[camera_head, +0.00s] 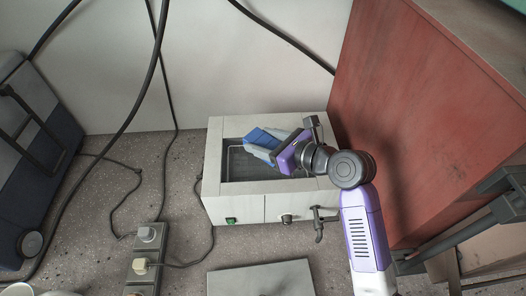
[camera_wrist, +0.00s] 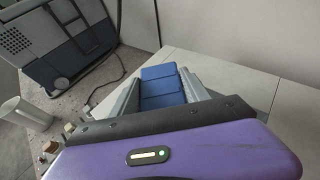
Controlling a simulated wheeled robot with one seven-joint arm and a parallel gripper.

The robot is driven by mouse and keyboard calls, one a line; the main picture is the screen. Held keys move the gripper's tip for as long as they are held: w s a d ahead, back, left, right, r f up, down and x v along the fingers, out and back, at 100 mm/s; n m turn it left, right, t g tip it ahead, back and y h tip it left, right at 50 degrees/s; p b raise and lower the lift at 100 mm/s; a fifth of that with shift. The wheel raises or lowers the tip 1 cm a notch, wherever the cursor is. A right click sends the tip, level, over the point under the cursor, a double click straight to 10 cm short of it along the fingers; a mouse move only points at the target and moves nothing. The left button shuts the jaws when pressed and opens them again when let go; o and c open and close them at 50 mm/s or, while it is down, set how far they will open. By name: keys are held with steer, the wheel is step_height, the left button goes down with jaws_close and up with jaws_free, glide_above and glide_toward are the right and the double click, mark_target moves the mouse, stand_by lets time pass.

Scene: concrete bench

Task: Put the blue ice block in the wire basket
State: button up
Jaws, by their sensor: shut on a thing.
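My gripper (camera_head: 264,146) is shut on the blue ice block (camera_head: 257,136), with a pale finger along each side of it. The block also shows between the fingers in the wrist view (camera_wrist: 162,88), with grooves across its face. In the head view the block and fingers are over the dark open well of a white box-shaped unit (camera_head: 214,160). A thin pale rounded outline in the well, perhaps the wire basket (camera_head: 231,165), shows left of the fingers. The rest of it is hidden by my gripper. I cannot tell the block's height above it.
A tap (camera_head: 319,224) sticks out at the unit's front. A red panel (camera_head: 420,120) stands close on the right. A power strip (camera_head: 146,262) and cables lie left, near a blue-grey case (camera_head: 30,150). A flat grey plate (camera_head: 262,279) lies in front.

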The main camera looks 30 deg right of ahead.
steer(key=shift+f, duration=2.25)
steer(key=shift+f, duration=0.3)
steer(key=shift+f, duration=0.3)
steer(key=o, duration=1.6)
steer(key=v, duration=0.6)
steer(key=r+v, duration=0.1)
steer(key=v, duration=0.5)
steer(key=shift+r+b, duration=0.2)
steer(key=shift+b, duration=0.2)
